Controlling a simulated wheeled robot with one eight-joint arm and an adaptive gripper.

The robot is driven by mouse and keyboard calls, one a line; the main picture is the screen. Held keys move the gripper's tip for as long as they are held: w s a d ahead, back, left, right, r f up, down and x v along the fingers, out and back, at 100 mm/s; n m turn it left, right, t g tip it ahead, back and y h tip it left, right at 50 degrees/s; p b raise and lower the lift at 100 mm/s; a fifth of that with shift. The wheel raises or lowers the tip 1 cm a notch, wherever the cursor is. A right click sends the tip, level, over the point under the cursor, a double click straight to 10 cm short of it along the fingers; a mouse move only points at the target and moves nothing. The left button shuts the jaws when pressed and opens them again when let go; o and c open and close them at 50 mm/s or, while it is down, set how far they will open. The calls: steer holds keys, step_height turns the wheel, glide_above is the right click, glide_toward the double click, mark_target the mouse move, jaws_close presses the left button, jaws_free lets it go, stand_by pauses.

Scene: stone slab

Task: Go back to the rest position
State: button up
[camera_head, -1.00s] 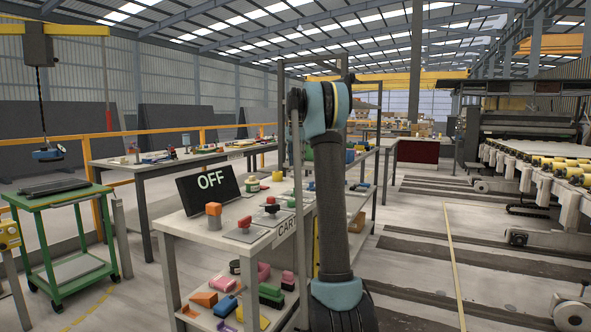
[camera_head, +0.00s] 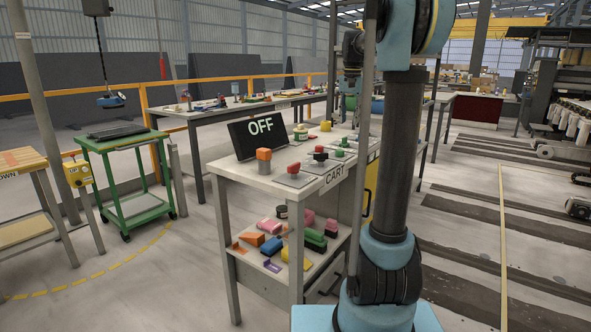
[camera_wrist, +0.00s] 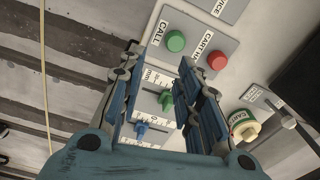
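My gripper (camera_wrist: 161,62) points at the cart top in the wrist view, with its two blue fingers apart. Nothing is held between them. A green knob (camera_wrist: 166,98) and a blue knob (camera_wrist: 141,131) on scaled panels show beyond the gap. My arm crosses the right of the head view. Part of its far end shows behind the upright link, but the fingertips are not clear there.
The cart (camera_head: 231,176) stands close to my arm, carrying an OFF display (camera_head: 262,133), red button (camera_head: 294,168) and orange block (camera_head: 263,154). A green trolley (camera_head: 124,142) stands left. A long table (camera_head: 215,112) is behind. Striped floor at right is mostly open.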

steer(key=s+a+f+n, duration=0.1)
steer(key=s+f, duration=0.5)
steer(key=s, duration=0.4)
steer(key=s+f+n+t, duration=0.15)
steer(key=s+f, duration=0.35)
steer(key=s, duration=0.6)
steer(key=s+a+f+n, duration=0.1)
steer(key=s+f, duration=0.5)
steer(key=s, duration=0.4)
steer(key=s+f+n, duration=0.2)
steer(key=s+f, duration=0.7)
steer(key=f, duration=0.3)
steer(key=shift+s, duration=0.15)
steer(key=shift+w+f, duration=0.2)
steer(key=shift+w, duration=0.3)
